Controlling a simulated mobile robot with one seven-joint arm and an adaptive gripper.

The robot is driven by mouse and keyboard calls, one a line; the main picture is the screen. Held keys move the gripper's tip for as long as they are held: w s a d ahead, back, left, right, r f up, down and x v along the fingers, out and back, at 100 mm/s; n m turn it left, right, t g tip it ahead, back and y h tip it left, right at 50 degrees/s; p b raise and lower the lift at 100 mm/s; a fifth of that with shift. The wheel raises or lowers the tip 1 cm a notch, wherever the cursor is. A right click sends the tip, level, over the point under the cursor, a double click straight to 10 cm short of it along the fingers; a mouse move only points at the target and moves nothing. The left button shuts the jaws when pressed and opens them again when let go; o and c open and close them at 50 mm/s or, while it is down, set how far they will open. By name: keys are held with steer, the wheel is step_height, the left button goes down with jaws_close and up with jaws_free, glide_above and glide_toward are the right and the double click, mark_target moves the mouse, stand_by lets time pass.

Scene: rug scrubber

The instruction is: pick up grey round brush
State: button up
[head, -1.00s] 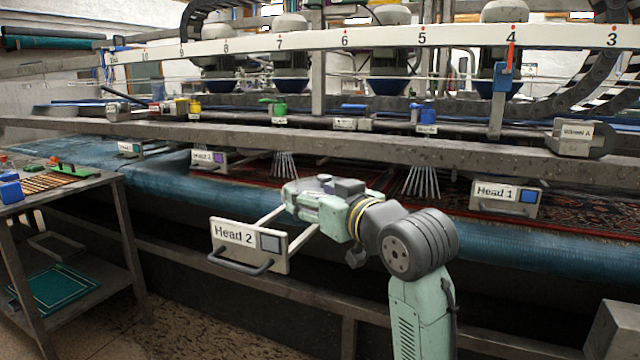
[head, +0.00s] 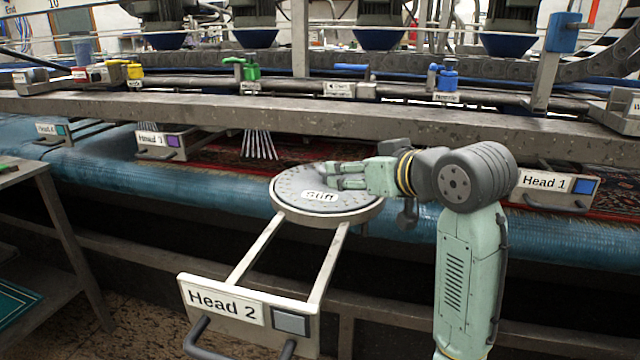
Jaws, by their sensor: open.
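The grey round brush (head: 300,188), a flat disc with a white "Stiff" label, lies on the round end of the pulled-out Head 2 drawer (head: 243,316). A grey square sits beside the "Head 2" label on the drawer front. My gripper (head: 328,176) is open, and its fingers are over the right part of the disc, close above it. Whether the fingertips touch the disc cannot be told. The far edge of the disc is partly behind my gripper.
A long grey beam (head: 330,117) crosses behind my gripper. A blue roller (head: 150,180) runs below the rug. A metal table (head: 40,220) stands at the left.

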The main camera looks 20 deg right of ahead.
mark_target(342, 196)
steer(key=x, duration=0.4)
steer(key=shift+w+p, duration=0.1)
steer(key=shift+p, duration=0.25)
steer(key=shift+d+p+x, duration=0.2)
steer(key=shift+p+x, duration=0.75)
steer(key=shift+x, duration=1.75)
steer(key=shift+c, duration=0.4)
jaws_close()
steer(key=shift+r, duration=0.1)
